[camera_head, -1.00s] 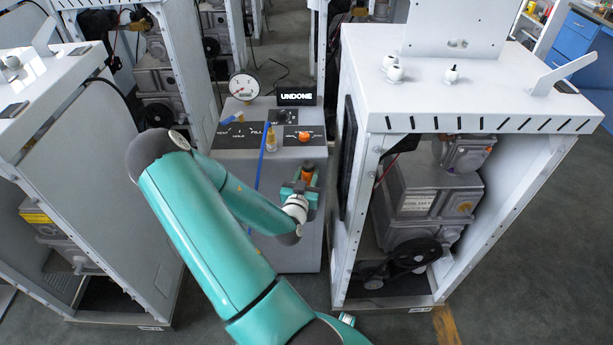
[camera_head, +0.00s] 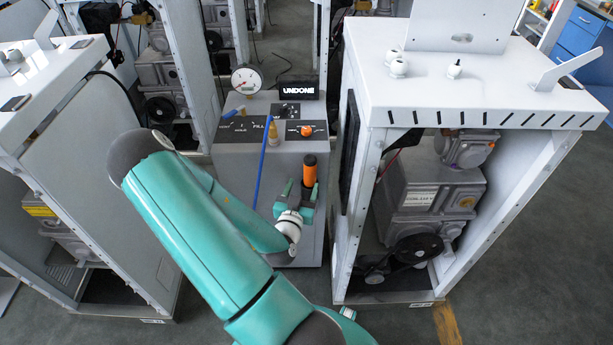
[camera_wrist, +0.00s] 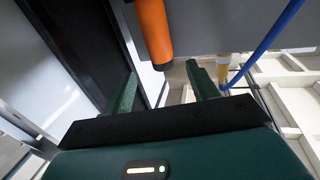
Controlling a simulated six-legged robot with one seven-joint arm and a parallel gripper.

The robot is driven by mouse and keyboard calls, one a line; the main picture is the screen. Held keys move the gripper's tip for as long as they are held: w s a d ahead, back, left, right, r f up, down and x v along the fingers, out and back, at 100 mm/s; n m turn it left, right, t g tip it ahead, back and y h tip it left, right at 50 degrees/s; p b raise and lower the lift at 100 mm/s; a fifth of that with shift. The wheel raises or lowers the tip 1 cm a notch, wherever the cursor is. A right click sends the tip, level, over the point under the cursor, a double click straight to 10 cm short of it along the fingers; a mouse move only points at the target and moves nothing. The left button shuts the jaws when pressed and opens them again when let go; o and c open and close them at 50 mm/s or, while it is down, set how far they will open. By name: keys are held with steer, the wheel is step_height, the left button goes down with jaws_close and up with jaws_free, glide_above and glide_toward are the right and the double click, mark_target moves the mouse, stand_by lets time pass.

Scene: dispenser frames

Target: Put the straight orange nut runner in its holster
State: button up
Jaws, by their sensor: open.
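The straight orange nut runner (camera_head: 309,176) stands upright with its dark end on top, at the front face of the grey cart (camera_head: 240,158). In the wrist view the orange body of the nut runner (camera_wrist: 154,32) comes down from the top edge, and its rounded end lies between and beyond my fingertips. My gripper (camera_head: 299,193) is just below and in front of the tool in the head view. In the wrist view my gripper (camera_wrist: 163,88) has its two green fingers wide apart with nothing between them touching. I cannot make out the holster.
The cart top has a gauge (camera_head: 246,80), a sign reading UNDONE (camera_head: 298,91), an orange knob (camera_head: 306,131) and a yellow fitting (camera_head: 273,138). A blue hose (camera_head: 263,165) hangs at the front. White cabinets (camera_head: 480,85) stand close on both sides.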

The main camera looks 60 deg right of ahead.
steer(key=v, duration=0.4)
steer(key=shift+a, duration=0.15)
